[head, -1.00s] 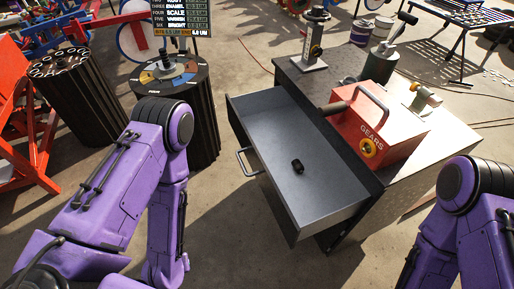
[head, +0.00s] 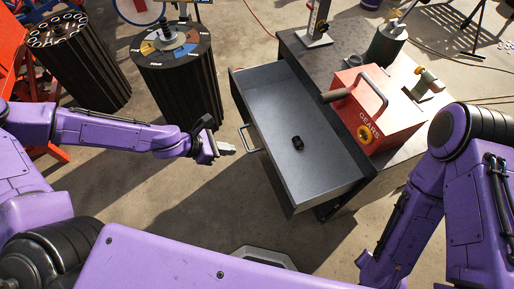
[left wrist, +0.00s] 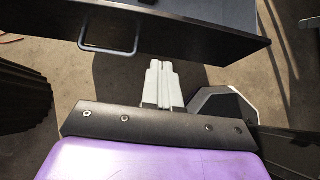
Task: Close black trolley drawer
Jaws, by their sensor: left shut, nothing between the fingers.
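The black trolley (head: 349,62) stands right of centre in the head view. Its drawer (head: 272,98) is pulled far out toward the left, with a grey inside and a small black part (head: 298,142) lying in it. A metal bar handle (head: 246,139) is on the drawer front; the handle (left wrist: 109,48) also shows in the left wrist view. My left gripper (head: 228,148) is shut and empty, just left of the handle and apart from it. The left wrist view shows its closed fingers (left wrist: 160,69) below the drawer front. My right gripper is not in view.
A red GEARS box (head: 379,112) and a dark green canister (head: 386,46) sit on the trolley top. Two black fluted drums, one with a coloured dial (head: 170,45) and one holding rings (head: 58,30), stand at the upper left.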

